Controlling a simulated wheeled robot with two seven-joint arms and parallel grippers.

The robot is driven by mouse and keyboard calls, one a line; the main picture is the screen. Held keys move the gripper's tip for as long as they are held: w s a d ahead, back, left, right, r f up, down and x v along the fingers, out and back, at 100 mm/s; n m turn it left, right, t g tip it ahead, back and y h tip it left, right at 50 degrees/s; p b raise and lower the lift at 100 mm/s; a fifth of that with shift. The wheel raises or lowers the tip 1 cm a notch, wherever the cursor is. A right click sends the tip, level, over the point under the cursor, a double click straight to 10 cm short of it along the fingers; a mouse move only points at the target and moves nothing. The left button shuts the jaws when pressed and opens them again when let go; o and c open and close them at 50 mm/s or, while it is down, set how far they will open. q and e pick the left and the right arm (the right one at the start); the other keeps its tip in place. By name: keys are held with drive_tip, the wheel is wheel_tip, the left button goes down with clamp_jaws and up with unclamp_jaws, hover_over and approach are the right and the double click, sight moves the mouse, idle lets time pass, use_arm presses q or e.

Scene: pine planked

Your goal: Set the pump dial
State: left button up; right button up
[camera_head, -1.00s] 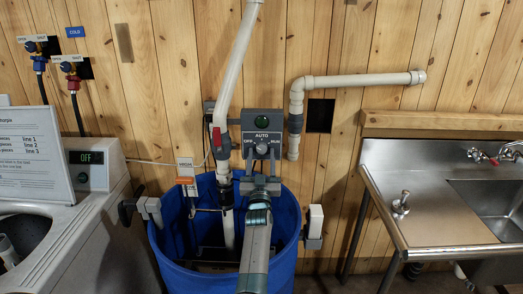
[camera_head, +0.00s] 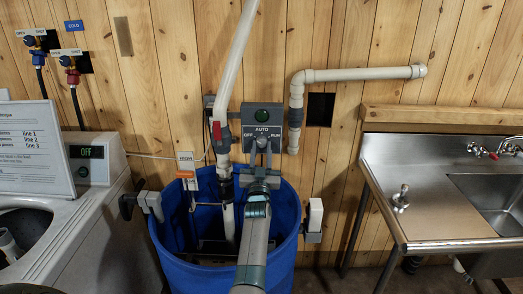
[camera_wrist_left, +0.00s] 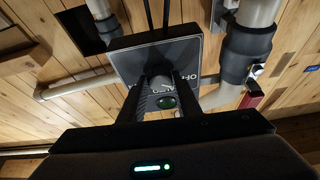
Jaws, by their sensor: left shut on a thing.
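The pump dial (camera_head: 261,143) is a small grey knob on a dark grey control box (camera_head: 278,118) on the plank wall. The box has a green lamp (camera_head: 262,116) and the marks OFF at left, AUTO at top and RUN at right. My left gripper (camera_head: 262,155) reaches up from below, its fingers shut on the dial. In the left wrist view the knob (camera_wrist_left: 160,82) sits between the two dark fingers, with the box behind it. The fingers partly hide the dial, and I cannot tell exactly where its pointer stands. My right gripper is not in view.
A blue barrel (camera_head: 169,237) stands below the box, under my left arm. White pipes (camera_head: 352,75) run on both sides of the box; a red-handled valve (camera_head: 218,135) is close on its left. A steel sink (camera_head: 437,210) stands right, a washer (camera_head: 100,222) left.

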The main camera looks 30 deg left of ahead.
use_arm(q)
drive_tip(key=m, duration=0.1)
drive_tip(key=m+h, duration=0.1)
drive_tip(key=m, duration=0.1)
drive_tip(key=shift+s+a+m+t, duration=0.1)
drive_tip(key=shift+a+m+t, duration=0.1)
drive_tip(key=shift+m+t, duration=0.15)
drive_tip(key=m+h, duration=0.2)
drive_tip(key=m, duration=0.1)
drive_tip(key=shift+s+a+r+m+t+p, duration=0.1)
drive_tip(key=shift+m+t+p, duration=0.15)
drive_tip(key=shift+p, duration=0.1)
drive_tip(key=m+h, duration=0.1)
drive_tip(key=m, duration=0.1)
drive_tip(key=shift+a+r+m+h+p, duration=0.1)
drive_tip(key=shift+m+h+p, duration=0.2)
drive_tip(key=shift+p, duration=0.1)
drive_tip(key=m+h+p, duration=0.1)
drive_tip(key=m, duration=0.1)
drive_tip(key=m+h+p, duration=0.1)
drive_tip(key=m, duration=0.1)
drive_tip(key=shift+s+a+r+m, duration=0.1)
drive_tip(key=shift+r+m, duration=0.05)
drive_tip(key=shift+m, duration=0.55)
drive_tip(key=shift+g, duration=0.4)
